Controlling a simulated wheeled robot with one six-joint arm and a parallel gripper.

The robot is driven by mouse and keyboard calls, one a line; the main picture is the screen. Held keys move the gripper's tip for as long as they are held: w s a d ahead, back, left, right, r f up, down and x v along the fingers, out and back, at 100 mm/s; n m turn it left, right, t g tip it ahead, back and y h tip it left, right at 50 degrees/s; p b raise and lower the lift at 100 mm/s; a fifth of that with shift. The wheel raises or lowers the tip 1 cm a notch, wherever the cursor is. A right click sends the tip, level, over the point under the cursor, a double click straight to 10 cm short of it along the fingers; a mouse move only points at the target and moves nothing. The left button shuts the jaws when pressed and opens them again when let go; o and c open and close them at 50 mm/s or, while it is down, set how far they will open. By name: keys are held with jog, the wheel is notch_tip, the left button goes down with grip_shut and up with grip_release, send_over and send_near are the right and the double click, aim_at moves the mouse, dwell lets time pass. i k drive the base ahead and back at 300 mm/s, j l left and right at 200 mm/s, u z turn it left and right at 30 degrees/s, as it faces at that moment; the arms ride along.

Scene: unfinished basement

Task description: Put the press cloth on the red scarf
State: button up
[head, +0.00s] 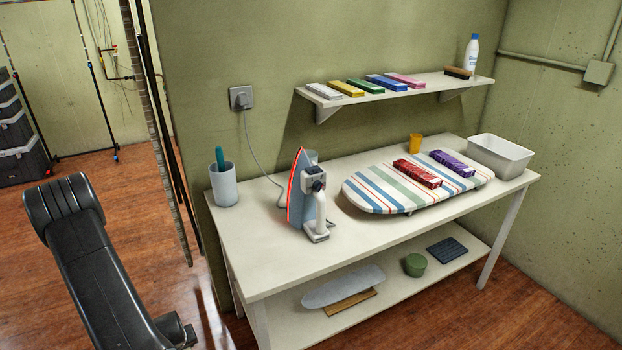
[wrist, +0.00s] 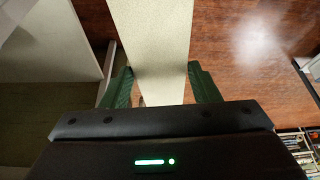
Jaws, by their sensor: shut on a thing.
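The red scarf (head: 417,174) lies folded on the striped ironing board on the table in the head view. In the wrist view my gripper (wrist: 161,78) has its green fingers closed on both sides of a long cream strip, which looks like the press cloth (wrist: 150,35). The strip runs from between the fingers to the top edge of that view, and its far end is out of frame. The head view shows part of my arm at the left, but my gripper and the held strip are outside it.
A purple folded piece (head: 452,163) lies beside the red scarf on the ironing board (head: 375,196). An upright iron (head: 308,200), a cup (head: 223,185), a yellow tumbler (head: 415,143) and a white bin (head: 501,155) stand around it. A wall shelf (head: 345,100) holds several folded pieces.

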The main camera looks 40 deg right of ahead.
aim_at(417, 170)
jog(key=k+l+u, duration=0.15)
jog(key=l+u, duration=0.15)
jog(key=u, duration=0.2)
jog(key=k+l+u, duration=0.2)
jog(key=u, duration=0.25)
jog(key=k+l+u, duration=0.2)
jog(key=u, duration=0.3)
jog(key=k+l, duration=0.15)
jog(key=k, duration=0.2)
jog(key=k+l+u, duration=0.1)
jog(key=k, duration=0.3)
jog(key=k+l+z, duration=0.1)
jog(key=k+z, duration=0.15)
jog(key=z, duration=0.25)
jog(key=k+l+z, duration=0.2)
jog(key=z, duration=0.25)
jog(key=k+l+z, duration=0.2)
jog(key=z, duration=0.3)
jog(key=l, duration=0.1)
